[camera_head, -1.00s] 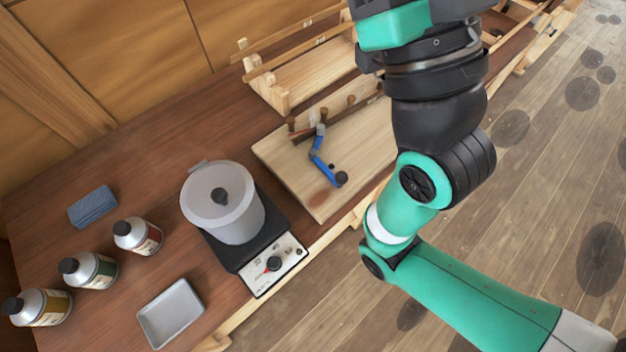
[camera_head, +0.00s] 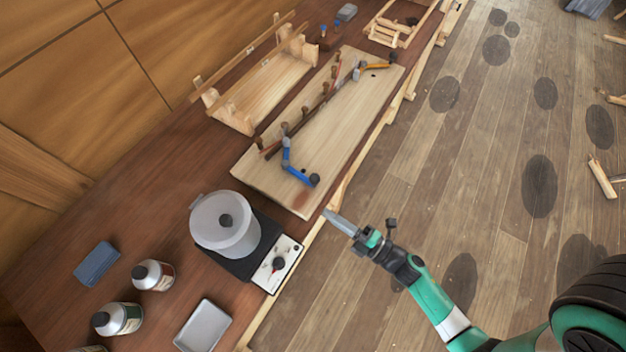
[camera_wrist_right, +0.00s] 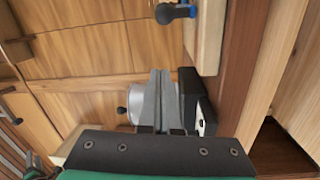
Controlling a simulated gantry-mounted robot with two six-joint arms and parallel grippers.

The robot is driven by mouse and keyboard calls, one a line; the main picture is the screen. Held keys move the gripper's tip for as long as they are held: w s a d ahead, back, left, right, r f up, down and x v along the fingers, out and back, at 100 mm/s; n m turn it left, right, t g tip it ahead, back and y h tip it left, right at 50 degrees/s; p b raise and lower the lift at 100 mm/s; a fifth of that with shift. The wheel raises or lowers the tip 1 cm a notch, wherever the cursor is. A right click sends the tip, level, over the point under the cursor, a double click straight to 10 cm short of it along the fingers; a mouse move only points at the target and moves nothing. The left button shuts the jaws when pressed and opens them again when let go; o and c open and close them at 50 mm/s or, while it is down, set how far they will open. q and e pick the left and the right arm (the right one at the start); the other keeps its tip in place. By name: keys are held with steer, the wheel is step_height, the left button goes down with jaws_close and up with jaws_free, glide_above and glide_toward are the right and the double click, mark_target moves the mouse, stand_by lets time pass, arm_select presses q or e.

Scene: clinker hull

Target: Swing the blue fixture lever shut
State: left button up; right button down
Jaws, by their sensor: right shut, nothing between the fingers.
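The blue fixture lever (camera_head: 297,174) is at the near end of the pale wooden board (camera_head: 330,135). It is bent and angles out across the board toward the front edge, ending in a dark knob (camera_head: 314,180). In the right wrist view the dark knob (camera_wrist_right: 172,12) shows at the top edge with a little blue beside it. My right gripper (camera_head: 328,213) is shut and empty, just off the board's near front corner and apart from the lever. Its closed fingers (camera_wrist_right: 161,76) also show in the right wrist view. My left gripper is not in view.
A yellow lever (camera_head: 375,66) is at the board's far end, with several posts along the back. A grey pot (camera_head: 224,225) on a hot plate (camera_head: 277,262) stands left of my gripper. Open floor is right.

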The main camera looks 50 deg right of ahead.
steer(key=w, duration=0.3)
steer(key=w+b, duration=0.1)
steer(key=w, duration=0.4)
steer(key=shift+w+a+r+b, duration=0.15)
steer(key=shift+w+a+b, duration=0.15)
steer(key=shift+w+b, duration=0.1)
steer(key=shift+w+d+r, duration=0.1)
steer(key=shift+w+d, duration=0.15)
steer(key=shift+w, duration=0.35)
steer(key=shift+s+d+f+p, duration=0.15)
steer(key=shift+s+d+p, duration=0.1)
steer(key=shift+d, duration=0.4)
steer(key=shift+s+d+f+p, duration=0.1)
steer(key=shift+s+d+p, duration=0.15)
steer(key=shift+d, duration=0.35)
steer(key=shift+s+d+f, duration=0.1)
steer(key=shift+d+f, duration=0.05)
steer(key=shift+d, duration=0.3)
